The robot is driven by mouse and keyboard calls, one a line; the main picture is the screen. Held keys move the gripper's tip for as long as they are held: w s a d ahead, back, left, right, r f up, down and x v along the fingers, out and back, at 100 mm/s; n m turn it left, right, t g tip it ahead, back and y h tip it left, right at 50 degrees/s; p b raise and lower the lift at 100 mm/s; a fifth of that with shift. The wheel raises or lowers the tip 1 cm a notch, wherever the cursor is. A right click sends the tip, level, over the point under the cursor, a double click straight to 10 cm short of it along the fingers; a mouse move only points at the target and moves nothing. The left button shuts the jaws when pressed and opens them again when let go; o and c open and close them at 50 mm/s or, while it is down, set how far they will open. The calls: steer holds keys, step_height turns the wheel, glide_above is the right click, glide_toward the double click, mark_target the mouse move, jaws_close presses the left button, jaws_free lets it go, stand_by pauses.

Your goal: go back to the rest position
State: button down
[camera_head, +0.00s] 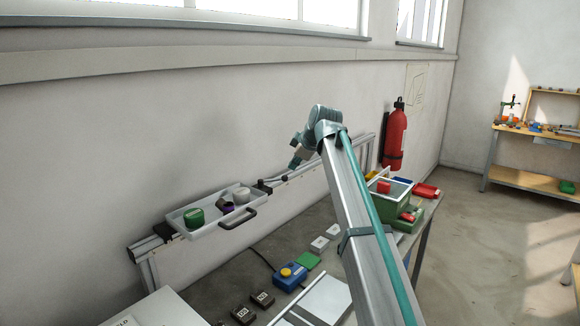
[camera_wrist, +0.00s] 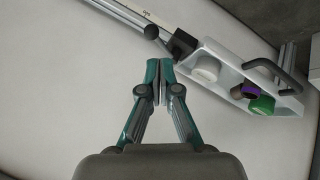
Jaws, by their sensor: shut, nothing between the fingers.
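My gripper (camera_wrist: 159,85) is shut with nothing between its fingers. In the wrist view its fingertips point toward the pale wall, below the rail (camera_wrist: 147,27) and left of the white tray (camera_wrist: 271,103). In the head view my gripper (camera_head: 294,164) is small, at the end of my raised arm, above the table and close to the back rail (camera_head: 310,166). It appears apart from the tray (camera_head: 195,234), which is to its left.
The tray holds a green item (camera_head: 195,217), a purple item (camera_head: 228,208) and a white item (camera_head: 241,195). A blue button box (camera_head: 289,277) is on the table. A green bin (camera_head: 392,200) stands right of my arm. A red fire extinguisher (camera_head: 394,137) hangs on the wall.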

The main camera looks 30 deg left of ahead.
stand_by(0.3)
steer(key=s+d+f+m+h, duration=0.1)
steer(key=d+f+m, duration=0.3)
steer(key=d+f, duration=0.85)
steer(key=s+d+f+m+g+h, duration=0.15)
steer(key=d+f+m, duration=0.25)
steer(key=d+f, duration=0.9)
steer(key=s+d+f+m+t+h, duration=0.15)
steer(key=d+f+m, duration=0.25)
steer(key=d+f, duration=0.9)
steer(key=s+d+f+m+g+h, duration=0.2)
steer(key=s+d+f+m, duration=0.3)
steer(key=s+d+f, duration=0.6)
steer(key=s+d+f+m+g+h, duration=0.15)
steer(key=s+d+f+m, duration=0.25)
steer(key=s+d+f, duration=0.7)
steer(key=s+f+g, duration=0.2)
steer(key=s+f, duration=0.3)
steer(key=s, duration=0.5)
steer(key=s+f+g, duration=0.2)
steer(key=s+f, duration=0.3)
steer(key=s, duration=0.5)
steer(key=s+f+g, duration=0.3)
steer(key=s+f, duration=0.2)
steer(key=s, duration=0.5)
steer(key=shift+s+d, duration=0.25)
steer(key=shift+s, duration=0.05)
